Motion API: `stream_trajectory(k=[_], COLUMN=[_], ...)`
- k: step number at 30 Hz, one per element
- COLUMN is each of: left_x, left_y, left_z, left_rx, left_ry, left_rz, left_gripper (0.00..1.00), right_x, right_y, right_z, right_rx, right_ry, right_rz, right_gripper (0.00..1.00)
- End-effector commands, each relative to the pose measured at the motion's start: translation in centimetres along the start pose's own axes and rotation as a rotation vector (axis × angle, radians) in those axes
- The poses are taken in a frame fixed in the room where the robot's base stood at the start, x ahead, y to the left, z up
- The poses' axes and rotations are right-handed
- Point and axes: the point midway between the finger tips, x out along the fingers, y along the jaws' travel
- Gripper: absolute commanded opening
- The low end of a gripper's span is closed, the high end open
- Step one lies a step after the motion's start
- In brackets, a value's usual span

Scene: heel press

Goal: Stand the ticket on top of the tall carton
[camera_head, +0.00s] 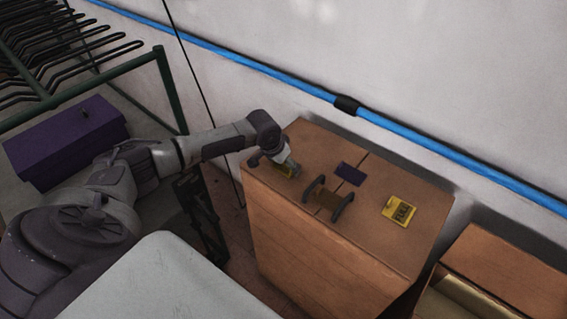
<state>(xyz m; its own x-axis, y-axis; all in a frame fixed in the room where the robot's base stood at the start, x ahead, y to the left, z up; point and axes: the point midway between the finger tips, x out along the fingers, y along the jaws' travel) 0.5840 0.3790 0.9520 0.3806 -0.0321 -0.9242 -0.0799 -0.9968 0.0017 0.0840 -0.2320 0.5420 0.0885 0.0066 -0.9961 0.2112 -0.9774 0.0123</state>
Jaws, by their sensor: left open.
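The tall carton (325,245) is a large brown box in the middle of the head view, with a seam across its top. A yellow card with dark lettering that looks like "FULL" (399,209) is on the right part of its top; whether it lies flat or leans I cannot tell. My left gripper (285,173) points down at the top's left end, with its jaws open. A small yellow piece (284,169) shows at its fingers, partly hidden by them. I cannot tell which yellow piece is the ticket, or whether the fingers touch this one. My right gripper is out of view.
A lower open carton (497,272) stands at right. A purple box (62,143) and a green-framed rack (158,68) are at left. The wall is behind.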

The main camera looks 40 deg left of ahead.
Motion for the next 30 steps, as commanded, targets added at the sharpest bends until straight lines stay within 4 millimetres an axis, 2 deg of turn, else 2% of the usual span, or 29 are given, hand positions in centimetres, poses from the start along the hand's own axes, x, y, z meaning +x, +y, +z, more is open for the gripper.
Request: stream_trajectory(k=[8,11,21,25,30], left_x=[-0.6,-1.9,-9.0,-10.9,-12.1], left_y=[0.0,-0.1,-0.1,0.0,0.0], left_z=[-0.1,-0.1,-0.1,-0.1,-0.1], left_rx=[0.001,0.000,0.002,0.001,0.000], left_ry=[0.002,0.002,0.003,0.002,0.001], left_rz=[0.000,-0.001,-0.001,0.000,0.000], left_gripper=[0.97,0.97,0.97,0.97,0.97], right_x=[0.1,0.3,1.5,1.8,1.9], right_y=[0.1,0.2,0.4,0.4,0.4], right_z=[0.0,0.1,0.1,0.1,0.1], right_rx=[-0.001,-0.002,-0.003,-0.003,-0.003], right_ry=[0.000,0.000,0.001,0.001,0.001], right_rz=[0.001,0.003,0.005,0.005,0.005], right_gripper=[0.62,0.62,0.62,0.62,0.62])
